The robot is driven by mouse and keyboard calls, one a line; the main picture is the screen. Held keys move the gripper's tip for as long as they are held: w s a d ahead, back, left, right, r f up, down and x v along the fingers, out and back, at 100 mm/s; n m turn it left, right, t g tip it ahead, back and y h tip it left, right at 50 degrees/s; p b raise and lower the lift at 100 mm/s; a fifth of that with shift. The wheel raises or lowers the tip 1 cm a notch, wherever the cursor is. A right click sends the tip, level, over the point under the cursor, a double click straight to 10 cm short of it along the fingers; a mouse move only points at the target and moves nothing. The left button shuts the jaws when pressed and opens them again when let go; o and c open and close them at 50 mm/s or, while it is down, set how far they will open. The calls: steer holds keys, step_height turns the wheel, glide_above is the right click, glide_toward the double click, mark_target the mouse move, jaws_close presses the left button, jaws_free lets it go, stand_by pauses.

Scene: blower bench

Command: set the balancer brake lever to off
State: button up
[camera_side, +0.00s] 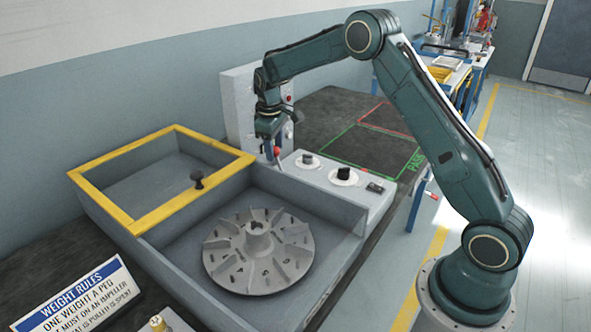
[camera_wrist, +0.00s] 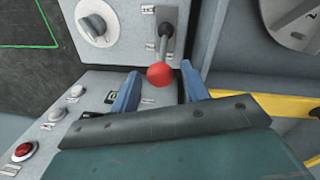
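The brake lever is a grey stem with a red ball knob (camera_wrist: 160,75), rising from a slotted plate in the wrist view. In the side view its red knob (camera_side: 277,151) shows small under my gripper (camera_side: 270,138). My gripper (camera_wrist: 160,70) is open, with its two blue fingers on either side of the knob. Gaps show between the knob and both fingers, so it is not gripped. The plate's small labels are too blurred to read. The balancer (camera_side: 330,258) is a grey open tub with a control panel (camera_side: 338,182) along its back right.
A finned impeller (camera_side: 258,250) sits in the tub. A yellow-framed lid (camera_side: 160,165) with a black knob stands open at left. Dials and push buttons, one red (camera_wrist: 23,150), lie close to the lever. A dark mat (camera_side: 365,125) with green and red outlines is behind.

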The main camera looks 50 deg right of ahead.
jaws_close()
steer(key=shift+s+r, duration=0.1)
steer(key=shift+s, duration=0.05)
steer(key=shift+s+f+t, duration=0.2)
steer(key=shift+s+t, duration=0.3)
steer(key=shift+s, duration=0.85)
steer(key=shift+s+f+t, duration=0.25)
steer(key=shift+s+t, duration=0.25)
steer(key=shift+s, duration=0.8)
steer(key=shift+s+f+t, duration=0.2)
steer(key=shift+s+t, duration=0.3)
steer(key=shift+s, duration=0.85)
steer(key=shift+o, duration=1.1)
jaws_free()
steer(key=shift+w+r, duration=0.1)
steer(key=shift+w, duration=0.05)
